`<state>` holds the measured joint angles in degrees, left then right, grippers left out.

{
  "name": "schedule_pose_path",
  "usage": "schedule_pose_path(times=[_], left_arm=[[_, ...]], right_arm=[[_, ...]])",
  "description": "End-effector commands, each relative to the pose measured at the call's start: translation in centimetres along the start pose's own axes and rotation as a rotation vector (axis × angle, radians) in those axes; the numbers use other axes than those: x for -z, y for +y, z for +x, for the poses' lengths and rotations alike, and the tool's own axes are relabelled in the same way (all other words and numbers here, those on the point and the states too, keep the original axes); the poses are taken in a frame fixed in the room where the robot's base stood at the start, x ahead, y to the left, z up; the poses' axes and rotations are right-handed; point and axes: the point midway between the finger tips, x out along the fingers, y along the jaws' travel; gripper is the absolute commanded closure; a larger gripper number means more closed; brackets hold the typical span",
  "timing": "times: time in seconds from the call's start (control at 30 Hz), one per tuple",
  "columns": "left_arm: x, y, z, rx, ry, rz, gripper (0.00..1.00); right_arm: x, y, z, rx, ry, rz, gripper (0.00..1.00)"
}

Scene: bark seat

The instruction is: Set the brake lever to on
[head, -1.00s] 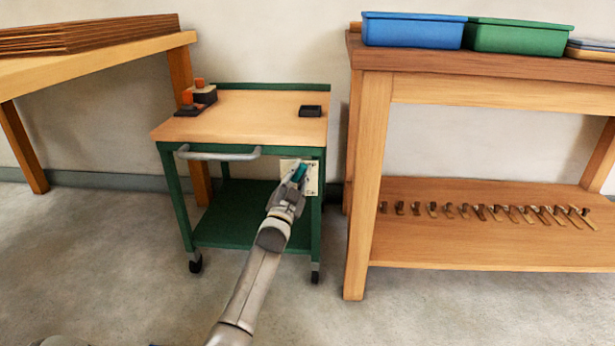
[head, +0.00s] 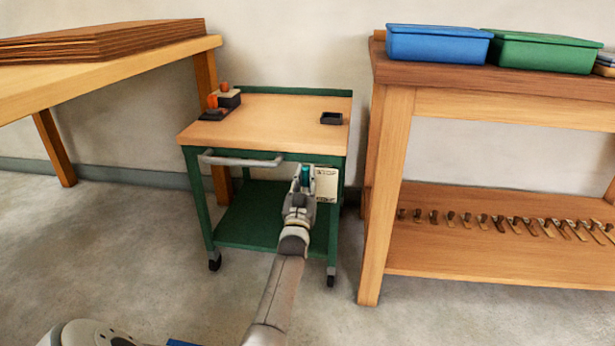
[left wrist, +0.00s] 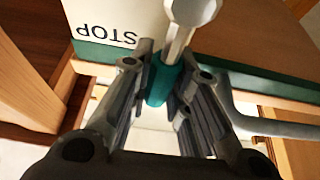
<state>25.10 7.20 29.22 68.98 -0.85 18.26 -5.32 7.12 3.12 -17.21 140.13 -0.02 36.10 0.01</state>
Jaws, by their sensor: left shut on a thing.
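The brake lever has a teal grip (head: 305,171) and sits by a white plate (head: 327,186) on the front right of the green cart (head: 265,110). My left gripper (head: 301,182) reaches it from the front and is shut on the teal grip. In the left wrist view the teal grip (left wrist: 163,83) is between the two fingers (left wrist: 164,76), with a grey metal shaft (left wrist: 188,14) beyond it. The plate (left wrist: 108,18) there shows the word STOP upside down. The fingers partly hide the lever in the head view. My right gripper is not in view.
The cart's grey handle (head: 240,160) is just left of the lever. A wooden workbench (head: 394,180) stands close on the right, with blue (head: 437,44) and green (head: 540,52) bins. A table (head: 120,68) with stacked boards is at left. Open floor lies in front.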

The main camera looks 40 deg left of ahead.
Motion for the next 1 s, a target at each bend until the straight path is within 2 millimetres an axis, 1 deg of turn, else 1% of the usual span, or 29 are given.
schedule_pose_path(times=[0.37,0.4,0.53,0.87,1.0], left_arm=[[0.0,-0.2,0.1,0.005,-0.001,-0.014,1.00],[0.1,-0.2,0.1,0.005,-0.001,-0.014,0.77],[0.1,-0.2,0.1,0.004,0.000,-0.012,0.60],[0.0,-0.1,-0.1,0.003,0.000,-0.008,0.60],[-0.1,0.0,-1.1,0.002,-0.001,-0.008,0.60]], right_arm=[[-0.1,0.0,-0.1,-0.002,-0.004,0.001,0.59],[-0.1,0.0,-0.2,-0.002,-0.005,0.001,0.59],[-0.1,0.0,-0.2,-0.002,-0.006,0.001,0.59],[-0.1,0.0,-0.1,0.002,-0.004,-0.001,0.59],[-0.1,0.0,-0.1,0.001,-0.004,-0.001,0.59]])
